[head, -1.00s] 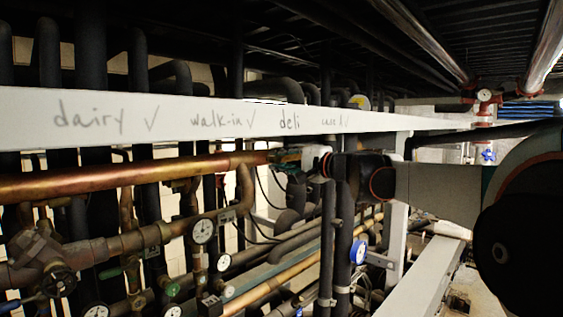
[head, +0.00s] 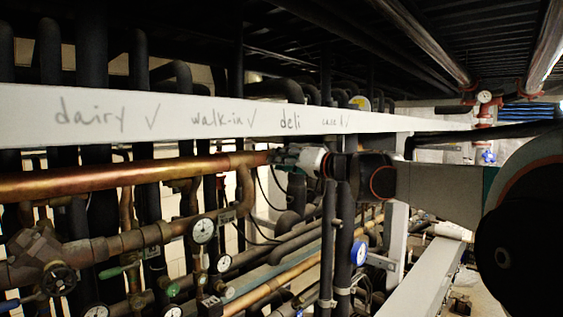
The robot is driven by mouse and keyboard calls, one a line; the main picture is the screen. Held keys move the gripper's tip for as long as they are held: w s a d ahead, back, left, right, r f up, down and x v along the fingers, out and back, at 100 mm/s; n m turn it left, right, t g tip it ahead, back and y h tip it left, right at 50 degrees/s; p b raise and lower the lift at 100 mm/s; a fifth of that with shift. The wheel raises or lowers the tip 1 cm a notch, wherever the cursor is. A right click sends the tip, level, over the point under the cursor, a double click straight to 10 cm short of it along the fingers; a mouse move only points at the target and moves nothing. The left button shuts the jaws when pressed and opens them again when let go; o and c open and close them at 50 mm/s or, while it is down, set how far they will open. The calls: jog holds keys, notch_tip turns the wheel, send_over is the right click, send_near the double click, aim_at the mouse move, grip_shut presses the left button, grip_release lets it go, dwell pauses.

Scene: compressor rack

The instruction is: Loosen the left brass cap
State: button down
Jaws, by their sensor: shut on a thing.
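My gripper (head: 279,156) is at the right end of the thick copper pipe (head: 120,177), just under the white beam. Its fingers are closed at the pipe's end, around what appears to be the left brass cap. The cap is small and hidden by the fingers, so I cannot make out its shape or whether it has turned. My arm reaches in from the right, roughly level.
The white beam (head: 200,112) with handwritten labels runs just above my gripper. Several gauges, such as one dial (head: 203,231), and a valve with a round handwheel (head: 58,279) are at lower left. Dark vertical pipes (head: 336,240) stand below my wrist.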

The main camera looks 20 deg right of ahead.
jog(key=n, duration=2.2)
jog(key=shift+n, duration=0.4)
jog(key=c, duration=1.3)
grip_release()
jog(key=shift+a, duration=0.1)
jog(key=shift+c, duration=0.2)
